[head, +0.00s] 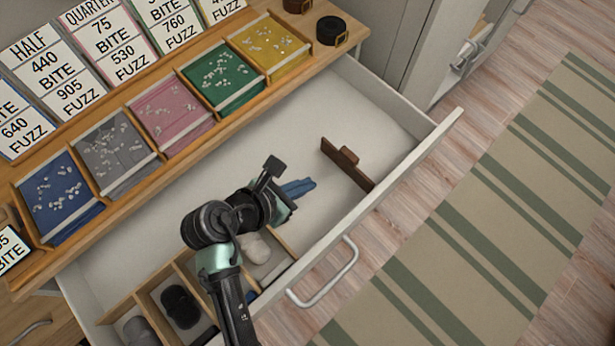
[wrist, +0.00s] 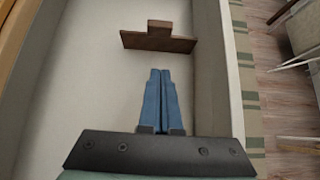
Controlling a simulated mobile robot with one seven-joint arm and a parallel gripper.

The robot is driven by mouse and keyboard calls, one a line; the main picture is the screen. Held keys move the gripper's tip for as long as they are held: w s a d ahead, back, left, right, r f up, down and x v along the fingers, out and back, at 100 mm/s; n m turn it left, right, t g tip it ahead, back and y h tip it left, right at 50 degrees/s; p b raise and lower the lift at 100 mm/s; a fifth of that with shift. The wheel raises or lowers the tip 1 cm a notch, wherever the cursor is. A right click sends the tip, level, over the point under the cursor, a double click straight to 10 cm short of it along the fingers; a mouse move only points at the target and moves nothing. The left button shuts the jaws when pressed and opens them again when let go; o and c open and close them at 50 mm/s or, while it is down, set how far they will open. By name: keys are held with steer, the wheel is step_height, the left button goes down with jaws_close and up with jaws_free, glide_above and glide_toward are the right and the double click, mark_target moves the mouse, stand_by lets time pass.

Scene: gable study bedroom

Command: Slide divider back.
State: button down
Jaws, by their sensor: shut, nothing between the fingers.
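The divider is a dark brown wooden panel (head: 347,165) with a small block-like grip on it. It stands across part of the open white drawer (head: 385,105), near the drawer's front wall, with bare drawer floor around it. In the wrist view the divider (wrist: 158,38) lies ahead of the fingertips, with a gap between. My gripper (head: 308,184) is over the drawer, its blue fingers pointing at the divider. In the wrist view the fingers (wrist: 160,72) are together with nothing between them.
Light wooden partitions (head: 185,275) at the drawer's near-left end hold dark and pale rounded items. Above the drawer, a wooden desktop carries several coloured trays (head: 170,115) and price cards (head: 95,45). A metal handle (head: 325,280) is on the drawer front. A striped rug (head: 480,220) lies right.

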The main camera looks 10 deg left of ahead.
mark_target(347, 160)
steer(key=shift+w+d+f+b, duration=0.2)
steer(key=shift+w+d+f, duration=0.75)
steer(key=shift+w, duration=0.4)
steer(key=shift+w+d+f+b, duration=0.25)
steer(key=shift+w+d+f, duration=0.65)
steer(key=shift+w, duration=0.45)
steer(key=shift+w+d+f+b, duration=0.2)
steer(key=shift+w+d+f, duration=0.6)
steer(key=shift+w+d, duration=0.45)
steer(key=shift+w+a, duration=0.1)
steer(key=shift+w, duration=0.1)
steer(key=shift+w+d+r, duration=0.1)
steer(key=shift+w+d, duration=0.15)
steer(key=shift+w, duration=0.05)
steer(key=w+d+b, duration=0.1)
steer(key=w+d, duration=0.9)
steer(key=w, duration=0.3)
steer(key=shift+w, duration=0.3)
steer(key=shift+a, duration=0.15)
